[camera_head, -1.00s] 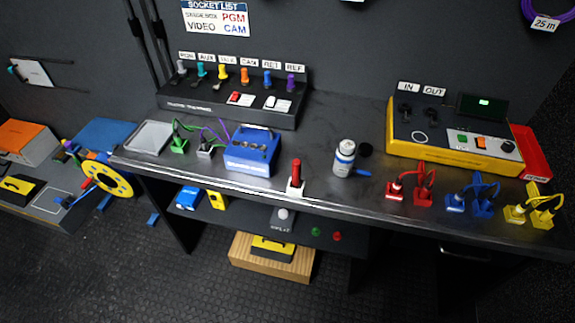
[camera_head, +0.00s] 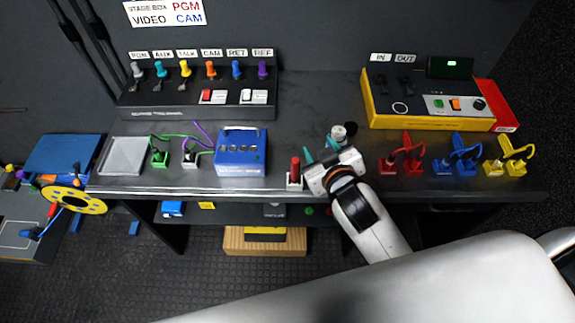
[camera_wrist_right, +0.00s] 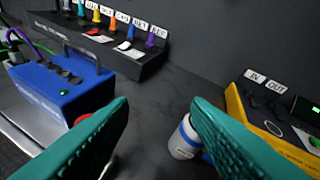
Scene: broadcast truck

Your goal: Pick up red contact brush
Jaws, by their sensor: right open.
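The red contact brush (camera_head: 295,168) stands upright near the bench's front edge in the head view, its red handle above a white base. In the right wrist view only a bit of red, likely its top (camera_wrist_right: 84,118), shows behind the left-hand finger. My right gripper (camera_head: 320,150) is open, with teal fingers, just right of the brush and pointing toward the back of the bench. In the wrist view the gap between the fingers (camera_wrist_right: 158,103) is empty. The brush is outside this gap. My left gripper is not in view.
A white bottle with a blue band (camera_wrist_right: 183,140) is close by the right-hand finger. A blue box (camera_head: 241,155) stands left of the brush. Red connectors (camera_head: 402,155) lie to the right. A yellow-edged panel (camera_head: 430,108) and a switch panel (camera_head: 195,100) stand behind.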

